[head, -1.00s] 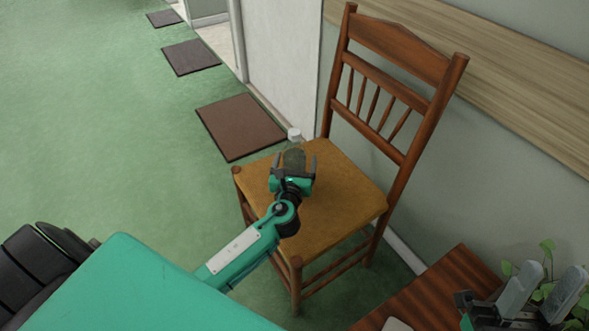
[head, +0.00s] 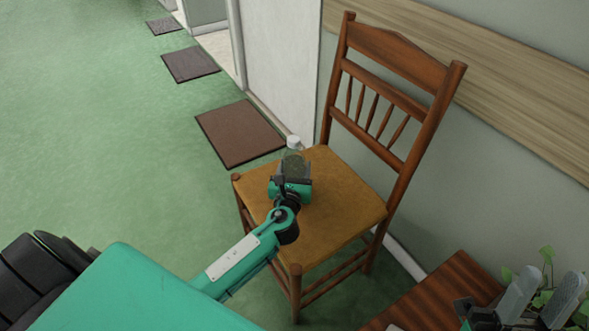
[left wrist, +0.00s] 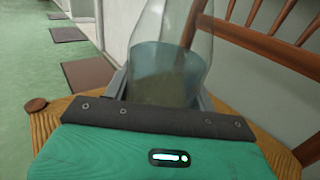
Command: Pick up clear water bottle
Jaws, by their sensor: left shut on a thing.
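The clear water bottle (head: 294,161) has a white cap and stands upright over the chair's tan seat (head: 345,205). My left gripper (head: 292,176) is shut on its lower body. In the left wrist view the bottle (left wrist: 172,60) is between the two grey fingers, and its lower part looks bluish and darker. Its cap is out of that view. I cannot tell whether its base touches the seat, as the gripper hides it. My right gripper (head: 542,298) is at the lower right, its grey fingers apart and nothing seen between them.
The wooden chair (head: 397,62) has its back near the wall. A brown wooden table (head: 440,295) is at the lower right, with a green plant (head: 545,268) behind my right gripper. Dark mats (head: 240,133) lie on the green floor, which is otherwise clear on the left.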

